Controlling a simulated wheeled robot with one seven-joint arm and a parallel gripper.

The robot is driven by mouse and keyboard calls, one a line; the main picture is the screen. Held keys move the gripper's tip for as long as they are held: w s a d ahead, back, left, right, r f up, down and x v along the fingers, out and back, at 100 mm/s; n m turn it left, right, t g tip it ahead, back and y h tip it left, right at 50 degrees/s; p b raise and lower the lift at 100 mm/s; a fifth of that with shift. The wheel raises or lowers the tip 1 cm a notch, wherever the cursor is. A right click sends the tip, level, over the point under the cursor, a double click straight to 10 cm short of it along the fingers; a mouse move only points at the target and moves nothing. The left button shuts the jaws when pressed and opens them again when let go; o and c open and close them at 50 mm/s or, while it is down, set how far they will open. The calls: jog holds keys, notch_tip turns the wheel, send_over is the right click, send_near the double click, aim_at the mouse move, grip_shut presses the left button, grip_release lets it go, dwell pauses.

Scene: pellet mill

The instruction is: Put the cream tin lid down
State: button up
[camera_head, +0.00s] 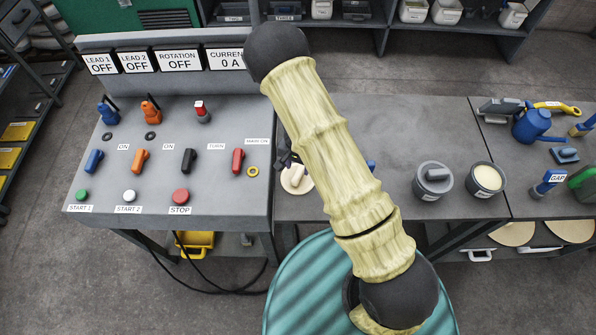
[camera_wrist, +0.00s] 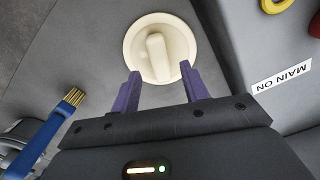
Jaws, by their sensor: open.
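The cream tin lid (camera_wrist: 178,32) is a round disc with a bar-shaped handle on top. In the wrist view it lies flat on the grey table, just beyond my fingertips. My gripper (camera_wrist: 160,82) has two purple fingers, open and apart, with the lid's handle in line with the gap between them. Whether the fingers touch the handle cannot be told. In the head view the lid (camera_head: 297,179) shows beside the control panel, partly hidden by my arm, which also hides most of my gripper. An open tin with cream contents (camera_head: 486,180) stands farther right on the table.
A blue-handled brush (camera_wrist: 50,128) lies near my gripper. The control panel (camera_head: 170,165) borders the lid on the left in the head view. Bare table (camera_head: 395,125) lies behind the tins.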

notch_tip(320, 180, up, 7)
jog(key=shift+r+b, duration=0.15)
jog(key=shift+b, duration=0.15)
dwell(0.5)
notch_tip(320, 180, up, 12)
jog(key=n+y, duration=0.1)
jog(key=n, duration=0.1)
send_over(298, 174)
jog(key=s+d, duration=0.5)
jog(key=d, duration=0.2)
jog(key=s+d+r+n+t+h, duration=0.1)
jog(key=s+d+r+n+t, duration=0.1)
jog(key=s+d+r, duration=0.4)
notch_tip(298, 174, up, 2)
jog(key=shift+s+d+r+n+t, duration=0.15)
jog(key=shift+s+d+n+t, duration=0.2)
jog(key=shift+s, duration=0.3)
jog(key=b+x, duration=0.3)
jog(key=shift+s+f, duration=0.3)
jog(key=shift+s, duration=0.05)
